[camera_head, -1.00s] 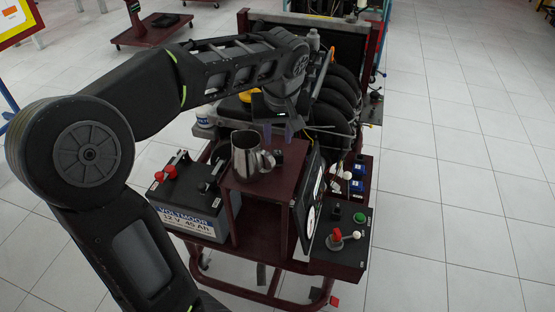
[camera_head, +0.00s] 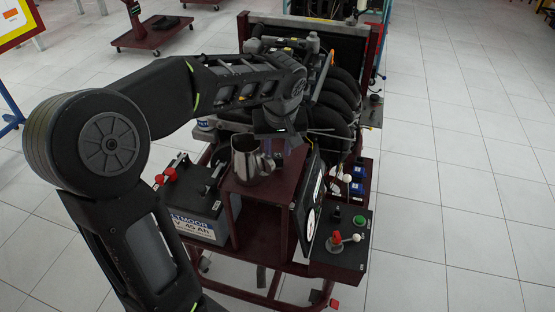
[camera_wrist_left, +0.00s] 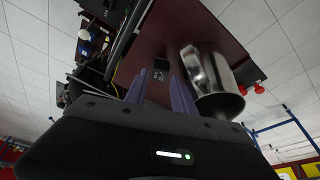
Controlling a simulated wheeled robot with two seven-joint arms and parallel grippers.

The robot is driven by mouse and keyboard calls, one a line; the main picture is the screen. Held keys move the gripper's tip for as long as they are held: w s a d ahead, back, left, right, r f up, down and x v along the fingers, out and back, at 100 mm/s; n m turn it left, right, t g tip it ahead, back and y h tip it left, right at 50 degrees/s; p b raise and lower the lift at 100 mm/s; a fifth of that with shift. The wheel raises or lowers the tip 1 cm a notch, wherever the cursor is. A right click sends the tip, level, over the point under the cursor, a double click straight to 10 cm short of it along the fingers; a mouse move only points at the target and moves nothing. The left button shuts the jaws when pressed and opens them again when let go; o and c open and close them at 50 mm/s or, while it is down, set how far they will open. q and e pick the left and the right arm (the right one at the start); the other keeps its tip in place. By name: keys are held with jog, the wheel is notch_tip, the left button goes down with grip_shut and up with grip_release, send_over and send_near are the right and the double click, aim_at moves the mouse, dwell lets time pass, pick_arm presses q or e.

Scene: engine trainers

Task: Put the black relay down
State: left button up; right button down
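My left gripper (camera_head: 283,150) is low over the dark red stand, just behind and right of the steel jug. In the left wrist view its two purple fingers (camera_wrist_left: 163,80) are apart. The small black relay (camera_wrist_left: 161,75) shows between the fingertips, against the dark red top; whether a finger touches it I cannot tell. In the head view the gripper and jug largely hide the relay. My right gripper is in neither view.
The steel jug (camera_head: 249,162) stands close beside the fingers, also in the wrist view (camera_wrist_left: 212,80). A battery (camera_head: 196,205) is left of the stand (camera_head: 262,196). A switch box (camera_head: 340,245) is at right, and the engine (camera_head: 335,95) behind.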

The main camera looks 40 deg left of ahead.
aim_at(278, 156)
pick_arm(q)
jog(key=x, duration=0.3)
jog(key=shift+f, duration=0.4)
jog(key=shift+c, duration=0.2)
grip_shut()
